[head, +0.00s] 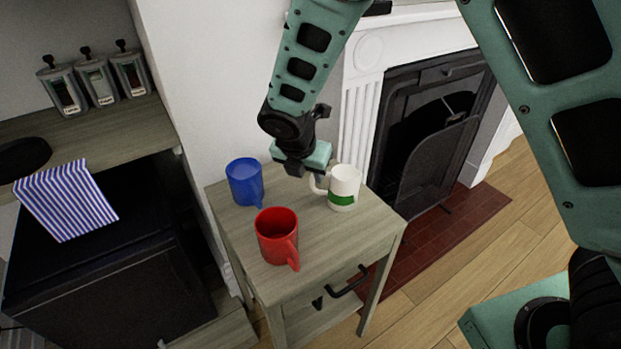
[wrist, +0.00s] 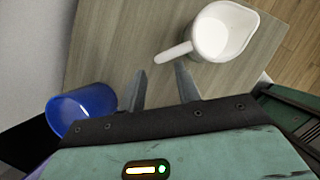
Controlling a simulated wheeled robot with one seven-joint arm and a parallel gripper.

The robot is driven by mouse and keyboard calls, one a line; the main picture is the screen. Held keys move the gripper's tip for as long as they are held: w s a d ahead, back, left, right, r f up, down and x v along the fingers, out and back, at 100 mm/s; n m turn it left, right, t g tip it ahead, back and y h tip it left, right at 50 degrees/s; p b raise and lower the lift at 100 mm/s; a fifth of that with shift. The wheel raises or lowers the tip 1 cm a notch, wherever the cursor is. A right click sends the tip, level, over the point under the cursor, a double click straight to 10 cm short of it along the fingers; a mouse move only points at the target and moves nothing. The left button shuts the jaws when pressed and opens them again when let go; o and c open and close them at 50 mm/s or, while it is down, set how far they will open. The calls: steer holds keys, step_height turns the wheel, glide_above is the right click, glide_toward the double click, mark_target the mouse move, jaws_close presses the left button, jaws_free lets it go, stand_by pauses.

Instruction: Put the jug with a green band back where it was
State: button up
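The white jug with a green band (head: 345,183) stands upright on the small wooden side table (head: 330,248), near its right back edge. Its handle points left, toward my gripper. In the wrist view the jug (wrist: 222,30) shows from above, empty inside, with its handle reaching down-left toward the fingertips. My gripper (head: 318,180) is just left of the jug above the table. In the wrist view my gripper (wrist: 161,72) has its two fingers apart with nothing between them. The handle end appears close to the right fingertip; I cannot tell whether they touch.
A blue jug (head: 244,182) stands at the table's back left, also in the wrist view (wrist: 82,108). A red jug (head: 277,236) stands at the front left. A fireplace (head: 430,130) is behind right. The table's right front is bare. A striped cloth (head: 65,200) lies on a black cabinet at left.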

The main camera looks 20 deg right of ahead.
steer(key=v, duration=0.7)
steer(key=s+d+r+m+g+y, duration=0.1)
steer(key=s+r+m, duration=0.1)
steer(key=s+m, duration=0.8)
steer(key=s+d+r+m+g+y, duration=0.1)
steer(key=s+r+m+g+y, duration=0.1)
steer(key=s+m, duration=0.8)
steer(key=s+r, duration=0.1)
steer(key=s, duration=0.5)
steer(key=shift+s+d+r+m+g+p, duration=0.15)
steer(key=shift+s+d+m+g+p, duration=0.15)
steer(key=shift+m, duration=0.1)
